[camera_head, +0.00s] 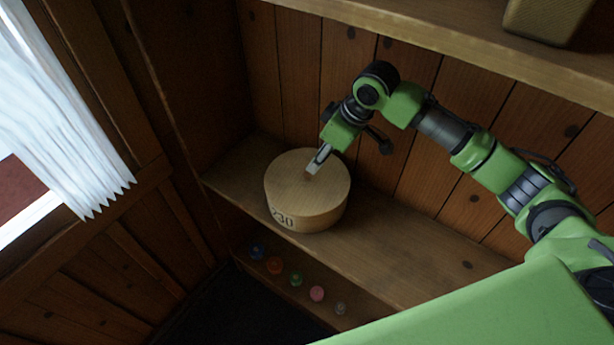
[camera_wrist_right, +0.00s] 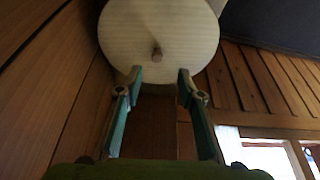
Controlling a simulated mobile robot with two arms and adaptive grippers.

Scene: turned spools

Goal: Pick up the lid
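The lid (camera_head: 305,195) is a pale round wooden disc on top of a round wooden box (camera_head: 292,219) marked "230", on the lower shelf. In the right wrist view the lid (camera_wrist_right: 130,32) fills the top, with a small brown knob (camera_wrist_right: 157,52) at its middle. My right gripper (camera_head: 313,166) is over the lid, close to the knob, which it partly hides in the head view. In the wrist view its two fingers (camera_wrist_right: 160,76) are apart, with nothing between them, and the knob lies just beyond their tips. My left gripper is not in view.
A plank wall stands behind the box, and an upper shelf (camera_head: 480,42) holds a yellowish box (camera_head: 546,18). The shelf right of the round box is clear. Several small coloured round things (camera_head: 296,279) lie on a ledge below. A white curtain (camera_head: 62,120) hangs at the left.

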